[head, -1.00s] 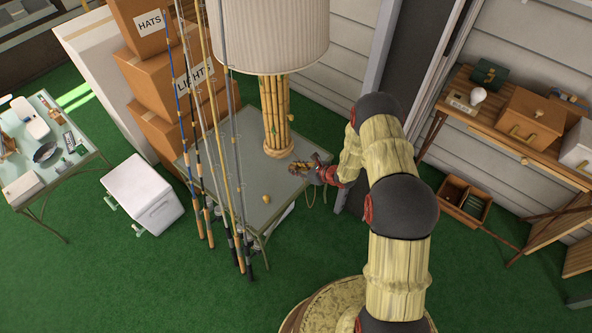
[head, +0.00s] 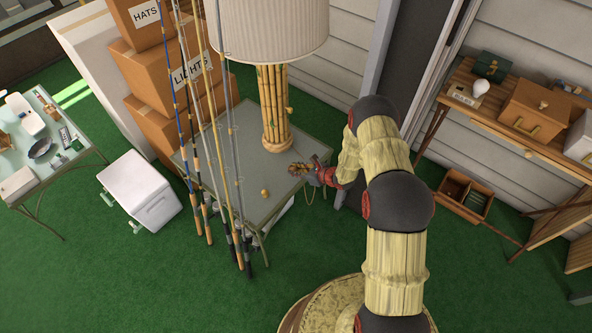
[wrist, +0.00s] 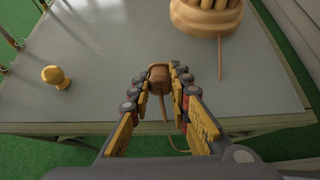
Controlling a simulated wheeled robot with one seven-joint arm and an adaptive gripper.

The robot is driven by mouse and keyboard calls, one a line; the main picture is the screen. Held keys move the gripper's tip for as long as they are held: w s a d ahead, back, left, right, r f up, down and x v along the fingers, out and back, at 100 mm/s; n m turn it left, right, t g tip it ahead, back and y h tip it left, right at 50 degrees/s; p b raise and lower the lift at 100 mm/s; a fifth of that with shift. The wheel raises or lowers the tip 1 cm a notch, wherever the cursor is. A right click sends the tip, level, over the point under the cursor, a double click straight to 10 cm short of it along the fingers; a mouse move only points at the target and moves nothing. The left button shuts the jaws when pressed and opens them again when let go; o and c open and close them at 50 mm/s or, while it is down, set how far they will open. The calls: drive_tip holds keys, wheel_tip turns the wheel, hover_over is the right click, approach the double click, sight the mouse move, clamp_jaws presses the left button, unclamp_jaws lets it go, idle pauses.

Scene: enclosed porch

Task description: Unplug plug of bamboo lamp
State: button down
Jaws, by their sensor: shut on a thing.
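The bamboo lamp (head: 274,105) stands on a grey-topped table, with a cream pleated shade. Its round base (wrist: 208,18) shows at the top of the wrist view. A brown cord (wrist: 220,58) runs from the base across the tabletop toward the table edge. My gripper (wrist: 158,82) is shut on a brown plug (wrist: 158,73), held between the fingertips over the table's near edge. It also shows in the head view (head: 299,169), beside the lamp base. A thin cord shows between the fingers below the plug. The plug's far end and any socket cannot be made out.
A small yellow knob-like object (wrist: 55,76) stands on the table (head: 236,180). Several fishing rods (head: 207,140) lean at the table's left side. Stacked boxes (head: 160,75) and a white cooler (head: 142,190) stand left. A wooden bench (head: 470,98) stands right.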

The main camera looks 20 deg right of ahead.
drive_tip(key=c, duration=1.7)
unclamp_jaws()
drive_tip(key=o, duration=0.4)
drive_tip(key=o, duration=0.3)
drive_tip(key=shift+o, duration=0.2)
drive_tip(key=shift+s+r, duration=0.1)
drive_tip(key=p+v, duration=0.3)
drive_tip(key=v, duration=0.4)
drive_tip(key=shift+s+d+r+p, duration=0.25)
drive_tip(key=shift+p, duration=0.05)
idle(0.3)
